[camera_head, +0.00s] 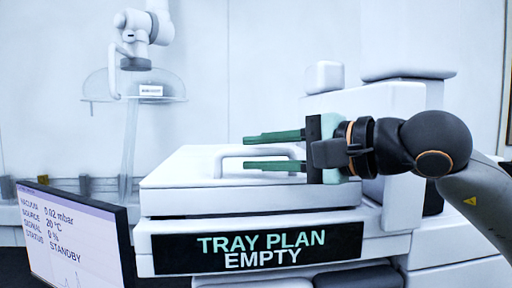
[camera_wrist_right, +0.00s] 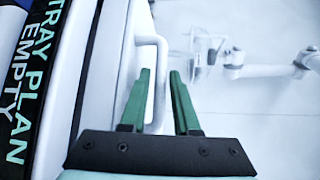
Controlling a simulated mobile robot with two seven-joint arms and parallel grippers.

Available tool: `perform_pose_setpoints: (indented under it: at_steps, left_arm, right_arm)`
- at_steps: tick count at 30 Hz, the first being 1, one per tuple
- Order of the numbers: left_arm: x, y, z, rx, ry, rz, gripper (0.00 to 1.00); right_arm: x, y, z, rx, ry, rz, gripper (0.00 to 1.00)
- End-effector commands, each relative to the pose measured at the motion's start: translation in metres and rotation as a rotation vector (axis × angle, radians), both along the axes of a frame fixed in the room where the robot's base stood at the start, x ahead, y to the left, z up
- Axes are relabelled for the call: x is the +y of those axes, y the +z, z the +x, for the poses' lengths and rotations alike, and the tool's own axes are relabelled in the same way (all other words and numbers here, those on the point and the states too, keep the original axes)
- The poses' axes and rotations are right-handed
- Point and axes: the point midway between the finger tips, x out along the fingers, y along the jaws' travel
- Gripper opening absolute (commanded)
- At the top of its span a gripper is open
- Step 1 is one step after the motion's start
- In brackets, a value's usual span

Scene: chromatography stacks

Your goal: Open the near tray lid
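The near tray lid (camera_head: 170,170) is a white slab with a raised bar handle (camera_head: 222,155); it lies flat and looks closed. The handle also shows in the right wrist view (camera_wrist_right: 161,60). My right gripper (camera_head: 246,154) comes in from the right with two green fingers, one above and one below the handle's top bar in the head view. The fingers are open. In the right wrist view the bar shows between the fingertips (camera_wrist_right: 160,71), with gaps beside it; contact is not visible. My left gripper is not in view.
A black sign reading "TRAY PLAN EMPTY" (camera_head: 258,247) is on the front below the lid. A monitor (camera_head: 75,235) stands at front left. A white arm-like fixture (camera_head: 145,25) and a clear dome (camera_head: 110,88) are behind left. White instrument blocks (camera_head: 405,95) stand at right.

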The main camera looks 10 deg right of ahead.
Motion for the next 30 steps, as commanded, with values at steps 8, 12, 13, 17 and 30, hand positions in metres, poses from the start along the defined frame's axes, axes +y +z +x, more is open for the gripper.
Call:
perform_pose_setpoints:
  at_steps: [8,12,13,17,30]
  left_arm:
    - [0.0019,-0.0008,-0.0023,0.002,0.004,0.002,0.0]
    - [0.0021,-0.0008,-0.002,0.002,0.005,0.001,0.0]
    - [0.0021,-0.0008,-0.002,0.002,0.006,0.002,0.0]
    - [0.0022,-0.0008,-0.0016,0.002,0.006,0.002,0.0]
    - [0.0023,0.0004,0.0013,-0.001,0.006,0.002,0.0]
  right_arm:
    - [0.0057,-0.0016,0.0054,0.0,0.0,-0.001,0.3]
    - [0.0055,-0.0017,0.0053,0.0,0.0,-0.001,0.27]
    - [0.0055,-0.0016,0.0052,0.0,0.0,-0.001,0.24]
    - [0.0054,-0.0016,0.0052,0.0,0.0,-0.001,0.09]
    - [0.0053,-0.0016,0.0049,0.0,0.0,-0.001,0.0]
